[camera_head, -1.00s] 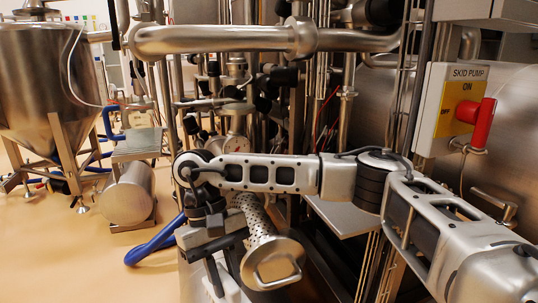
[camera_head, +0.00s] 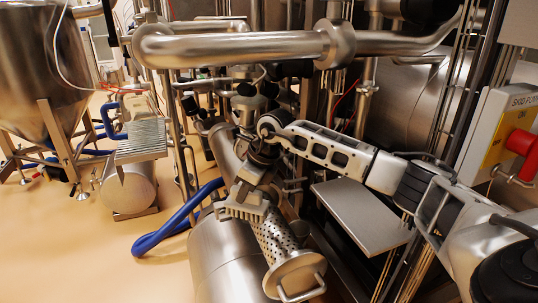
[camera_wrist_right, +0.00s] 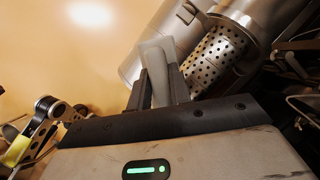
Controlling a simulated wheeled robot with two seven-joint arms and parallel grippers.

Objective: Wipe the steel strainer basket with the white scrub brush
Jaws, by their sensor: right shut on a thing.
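The steel strainer basket (camera_head: 270,233), a perforated cylinder with a round handled cap at its near end, lies tilted in the lower middle of the head view. It also shows in the right wrist view (camera_wrist_right: 214,57). My right gripper (camera_head: 248,191) is above the basket's far end, shut on the white scrub brush (camera_head: 242,210). The brush's bristles point down beside the upper left of the basket; I cannot tell if they touch it. In the wrist view the brush (camera_wrist_right: 157,68) stands between the fingers, left of the basket. My left gripper is not in view.
A large steel cylinder (camera_head: 220,255) lies left of the basket, with a blue hose (camera_head: 165,235) beyond it. A flat metal plate (camera_head: 362,215) is to the right. A thick pipe (camera_head: 240,46) crosses above my arm. Open floor (camera_head: 100,255) lies to the left.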

